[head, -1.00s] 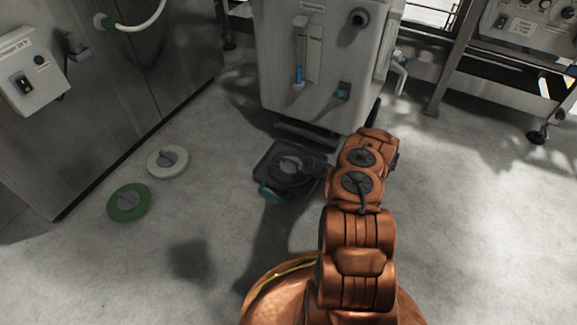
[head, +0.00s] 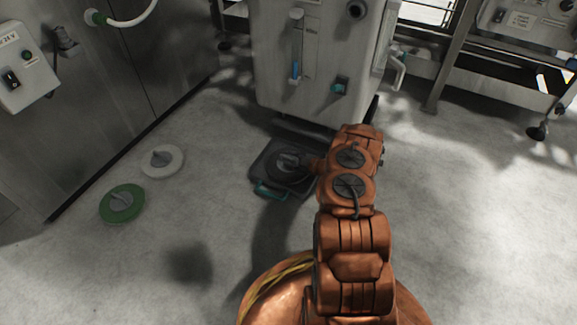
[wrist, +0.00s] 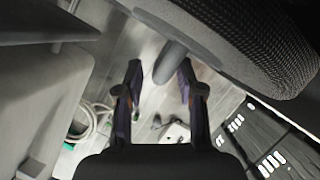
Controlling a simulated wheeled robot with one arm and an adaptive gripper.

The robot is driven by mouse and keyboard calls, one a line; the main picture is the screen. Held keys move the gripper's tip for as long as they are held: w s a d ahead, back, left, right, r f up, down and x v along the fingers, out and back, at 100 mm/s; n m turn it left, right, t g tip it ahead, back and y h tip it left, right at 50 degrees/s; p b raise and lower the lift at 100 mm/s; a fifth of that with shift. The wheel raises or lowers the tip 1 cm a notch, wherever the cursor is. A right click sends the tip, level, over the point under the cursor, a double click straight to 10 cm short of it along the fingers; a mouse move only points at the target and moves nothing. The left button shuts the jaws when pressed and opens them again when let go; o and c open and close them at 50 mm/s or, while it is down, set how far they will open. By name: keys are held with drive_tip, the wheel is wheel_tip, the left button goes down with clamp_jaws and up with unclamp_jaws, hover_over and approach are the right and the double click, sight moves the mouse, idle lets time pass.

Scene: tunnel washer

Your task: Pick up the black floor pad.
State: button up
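The black floor pad (head: 284,172) is a dark disc with a grey grip on top. It lies on a dark square tray (head: 262,171) with a teal handle, in front of a grey cabinet. In the wrist view the pad (wrist: 265,45) fills the upper right with its dark, textured edge. My gripper (wrist: 160,72) is open, with its two fingers on either side of the pad's grey grip (wrist: 172,62). A gap shows at the left finger; whether the right finger touches is unclear. In the head view my arm and the pad partly hide my gripper.
A white pad (head: 161,161) and a green pad (head: 122,204) lie on the floor to the left. The grey cabinet (head: 315,60) stands just behind the tray. A wheeled metal frame (head: 440,75) is at the right. The floor in front is clear.

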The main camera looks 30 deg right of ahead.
clamp_jaws()
idle(0.7)
